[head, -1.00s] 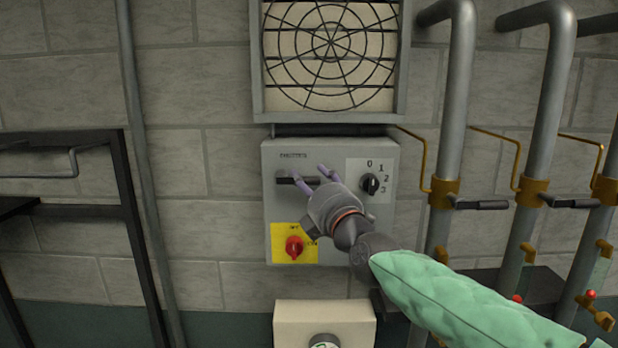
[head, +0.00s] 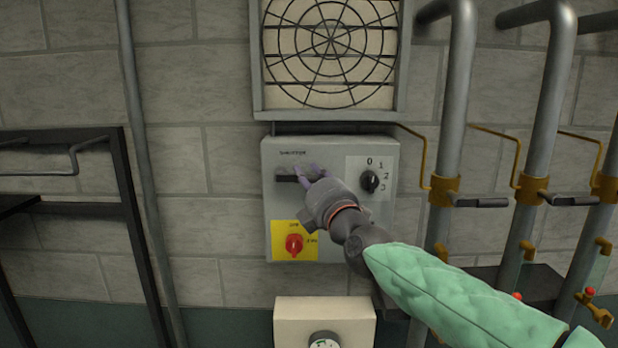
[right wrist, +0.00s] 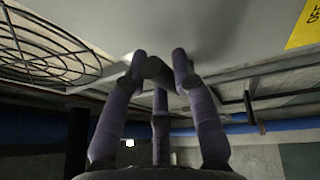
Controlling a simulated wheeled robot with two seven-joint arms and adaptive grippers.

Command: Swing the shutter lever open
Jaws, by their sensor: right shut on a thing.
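The shutter lever (head: 287,178) is a short dark bar on the upper left of the grey control box (head: 345,235). It lies about horizontal, and its right part is hidden by my fingers. My right gripper (head: 306,174) reaches in from the lower right with its purple fingers shut on the lever. In the right wrist view the fingertips (right wrist: 160,68) close around the end of the grey lever (right wrist: 157,70), close to the box face. My left gripper is not in view.
A black rotary knob (head: 370,182) marked 0 to 3 sits right of the lever. A red switch (head: 294,244) on a yellow plate is below. A fan grille (head: 330,55) is above. Grey pipes (head: 455,100) with valve handles stand at the right, and a black frame (head: 140,230) at the left.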

